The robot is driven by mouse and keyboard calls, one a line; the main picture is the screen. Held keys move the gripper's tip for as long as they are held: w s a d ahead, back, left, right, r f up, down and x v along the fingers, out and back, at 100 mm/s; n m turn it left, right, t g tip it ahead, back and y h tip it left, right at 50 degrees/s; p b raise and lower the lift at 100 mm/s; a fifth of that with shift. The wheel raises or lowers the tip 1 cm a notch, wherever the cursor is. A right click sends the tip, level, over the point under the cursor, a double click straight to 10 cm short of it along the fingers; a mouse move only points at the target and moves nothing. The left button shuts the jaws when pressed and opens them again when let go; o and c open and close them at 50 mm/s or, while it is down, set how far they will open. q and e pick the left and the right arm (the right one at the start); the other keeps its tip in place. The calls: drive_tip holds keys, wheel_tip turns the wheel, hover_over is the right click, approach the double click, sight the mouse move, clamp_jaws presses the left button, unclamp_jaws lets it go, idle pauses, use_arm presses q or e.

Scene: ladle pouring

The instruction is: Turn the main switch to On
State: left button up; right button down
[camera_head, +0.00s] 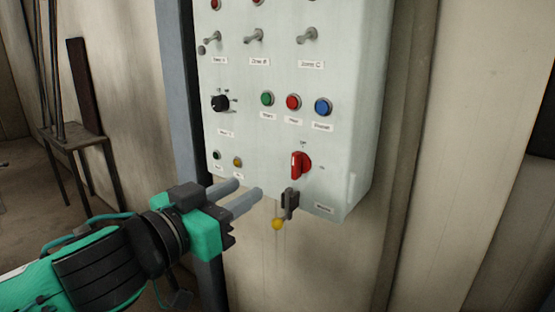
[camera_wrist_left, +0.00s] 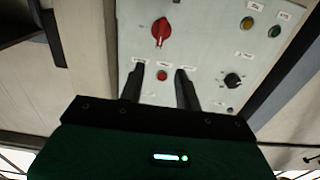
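The main switch is a red rotary knob (camera_head: 301,164) low on the right of the pale control panel (camera_head: 345,110). Its grip looks upright, towards the small label above it; another small label sits to its right. It also shows in the left wrist view (camera_wrist_left: 160,33), beyond the fingertips. My left gripper (camera_head: 249,187) is open and empty, its two grey fingers apart, left of and a little below the knob in the head view. In the left wrist view the open fingers (camera_wrist_left: 160,69) point towards the panel, apart from the knob. My right gripper is not in view.
A lever with a yellow ball (camera_head: 278,224) hangs at the panel's lower edge, near my fingers. Green (camera_head: 267,98), red (camera_head: 293,102) and blue (camera_head: 323,107) buttons, a black selector (camera_head: 220,103) and toggle switches sit higher. A small stool (camera_head: 75,140) stands far left.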

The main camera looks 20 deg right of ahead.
sight(293, 161)
use_arm(q)
drive_tip(key=p+x, duration=0.5)
drive_tip(key=x, duration=0.7)
drive_tip(key=shift+w+d+r, duration=0.1)
drive_tip(key=shift+w+d, duration=0.15)
drive_tip(key=shift+w, duration=0.1)
drive_tip(key=shift+w+d, duration=0.25)
drive_tip(key=shift+d, duration=0.15)
clamp_jaws()
